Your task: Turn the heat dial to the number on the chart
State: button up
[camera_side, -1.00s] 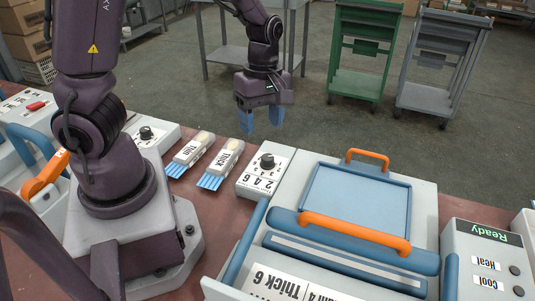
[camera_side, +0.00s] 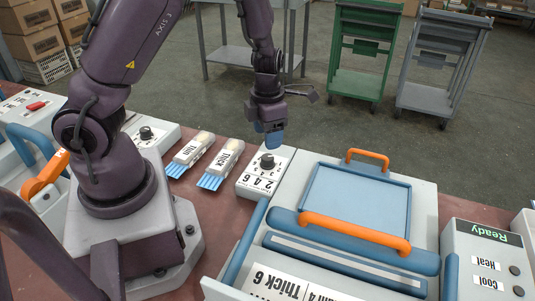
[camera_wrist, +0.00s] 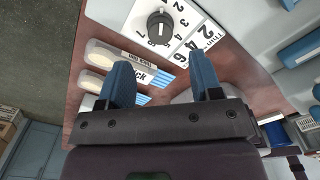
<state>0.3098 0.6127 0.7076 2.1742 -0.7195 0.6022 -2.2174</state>
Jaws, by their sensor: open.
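The black heat dial (camera_side: 267,160) sits on a white box with printed numbers (camera_side: 258,183) left of the press. It also shows at the top of the wrist view (camera_wrist: 160,26), ringed by small numbers; I cannot tell surely which number it points to. A chart card (camera_side: 285,284) on the press front reads "Thick 6" and "Thin 4", partly cut off by the frame. My gripper (camera_side: 271,141) is above and just behind the dial in the side view, empty. Its two blue fingers stand apart in the wrist view (camera_wrist: 162,76), with the dial beyond the fingertips.
The press (camera_side: 425,200) with orange handles (camera_side: 355,232) stands to the right. A panel (camera_side: 480,250) reads "Ready". Another dial (camera_side: 146,133) stands behind my arm's base.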

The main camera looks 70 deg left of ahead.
aim_at(268, 156)
notch_tip(268, 156, down, 7)
jog(key=shift+r, duration=0.1)
dwell(0.3)
jog(key=c, duration=0.9)
